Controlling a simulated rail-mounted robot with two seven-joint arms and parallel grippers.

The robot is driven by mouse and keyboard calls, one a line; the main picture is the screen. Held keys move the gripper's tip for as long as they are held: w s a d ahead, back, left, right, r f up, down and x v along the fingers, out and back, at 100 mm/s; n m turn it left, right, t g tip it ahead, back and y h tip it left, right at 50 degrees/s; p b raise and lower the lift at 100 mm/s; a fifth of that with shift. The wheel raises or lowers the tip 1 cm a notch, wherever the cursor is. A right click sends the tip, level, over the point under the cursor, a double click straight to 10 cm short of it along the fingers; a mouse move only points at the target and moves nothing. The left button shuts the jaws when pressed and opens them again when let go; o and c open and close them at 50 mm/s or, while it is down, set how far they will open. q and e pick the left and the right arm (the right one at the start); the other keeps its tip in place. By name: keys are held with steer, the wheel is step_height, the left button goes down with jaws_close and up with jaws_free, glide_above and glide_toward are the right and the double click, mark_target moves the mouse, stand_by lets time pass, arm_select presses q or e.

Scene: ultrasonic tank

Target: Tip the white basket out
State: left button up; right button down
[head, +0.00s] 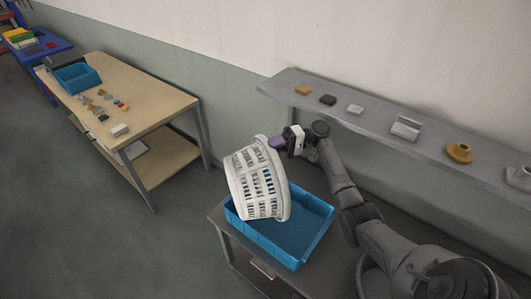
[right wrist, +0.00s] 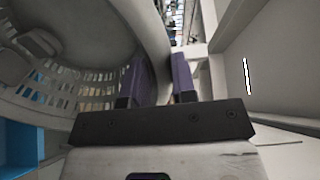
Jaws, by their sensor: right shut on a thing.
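The white basket (head: 257,182) is slatted and hangs steeply tilted above the blue bin (head: 322,228), its open side turned to the right. My right gripper (head: 280,143) is shut on the basket's rim at its upper edge. In the right wrist view the rim passes between the purple fingers (right wrist: 162,78), and the basket's pale inner wall (right wrist: 100,45) fills the left. Greyish shapes show inside it, but I cannot tell what they are. The bin's visible floor looks bare; the basket hides its left part. My left gripper is not in view.
The bin stands on a grey table (head: 220,216). A grey wall shelf (head: 380,125) behind my right arm holds several small parts. A wooden bench (head: 150,103) at the left carries another blue bin (head: 77,78) and small pieces. The floor between is clear.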

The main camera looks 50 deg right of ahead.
steer(key=s+d+f+t+y+b, duration=0.2)
steer(key=s+d+b, duration=0.4)
steer(key=d+b, duration=0.3)
steer(key=shift+d+y, duration=0.3)
steer(key=shift+y, duration=0.5)
stand_by(1.0)
